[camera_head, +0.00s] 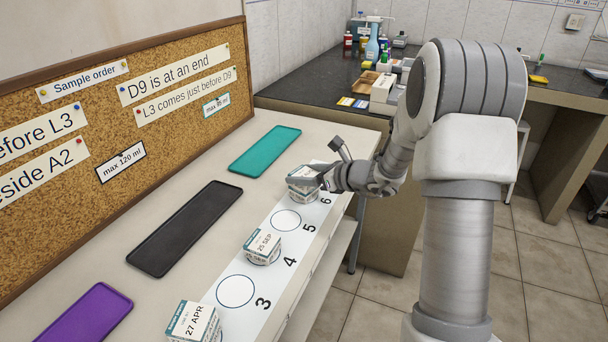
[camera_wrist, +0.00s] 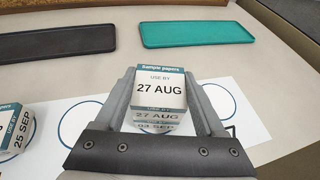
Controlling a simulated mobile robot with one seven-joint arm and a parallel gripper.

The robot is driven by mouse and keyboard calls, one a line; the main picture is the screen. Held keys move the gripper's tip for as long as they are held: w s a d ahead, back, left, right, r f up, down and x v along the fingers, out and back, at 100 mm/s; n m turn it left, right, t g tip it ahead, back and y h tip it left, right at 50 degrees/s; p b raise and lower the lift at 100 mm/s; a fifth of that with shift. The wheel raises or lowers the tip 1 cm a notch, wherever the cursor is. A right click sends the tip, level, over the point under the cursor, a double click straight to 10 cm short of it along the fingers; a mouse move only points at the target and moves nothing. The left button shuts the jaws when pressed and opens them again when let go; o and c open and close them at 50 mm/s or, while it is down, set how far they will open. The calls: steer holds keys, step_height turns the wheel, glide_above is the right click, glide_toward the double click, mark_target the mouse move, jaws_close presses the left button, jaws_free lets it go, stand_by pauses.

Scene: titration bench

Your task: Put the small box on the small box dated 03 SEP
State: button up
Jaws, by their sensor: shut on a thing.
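A small white box with teal edges, dated 27 AUG (camera_wrist: 160,88), is between the fingers of my gripper (camera_wrist: 162,112) in the wrist view. My gripper is shut on it. Directly below it a second small box, dated 03 SEP (camera_wrist: 157,127), shows a narrow strip of its label. The held box is level and lined up over it; I cannot tell whether they touch. In the head view my gripper (camera_head: 322,180) is at the stack near place 6, with the held box (camera_head: 302,171) over the lower one (camera_head: 302,195).
A box dated 25 SEP (camera_head: 263,244) stands at place 4 and one dated 27 APR (camera_head: 194,322) nearer. Circles at places 3 (camera_head: 235,291) and 5 (camera_head: 286,220) are empty. Teal (camera_head: 265,151), black (camera_head: 185,228) and purple (camera_head: 84,318) trays lie empty by the corkboard (camera_head: 120,130).

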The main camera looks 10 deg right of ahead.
steer(key=o, duration=1.3)
steer(key=shift+o, duration=0.2)
steer(key=shift+r+p, duration=0.15)
steer(key=shift+p, duration=0.15)
steer(key=p+v, duration=0.2)
steer(key=v, duration=0.9)
steer(key=s+a+r+n+g, duration=0.3)
steer(key=s+a+n, duration=0.3)
steer(key=s+n, duration=0.1)
steer(key=s+a+r+n+g, duration=0.3)
steer(key=s+a+r+n, duration=0.15)
steer(key=s+n, duration=0.25)
steer(key=s+d+r+n+h, duration=0.1)
steer(key=s+d+n+h, duration=0.1)
steer(key=s+n+h, duration=0.2)
steer(key=s+d+r+n+t+h, duration=0.1)
steer(key=s+n+h, duration=0.3)
steer(key=s+n, duration=0.6)
steer(key=shift+d+r+h, duration=0.3)
steer(key=shift+d+r, duration=0.05)
steer(key=shift+d, duration=0.2)
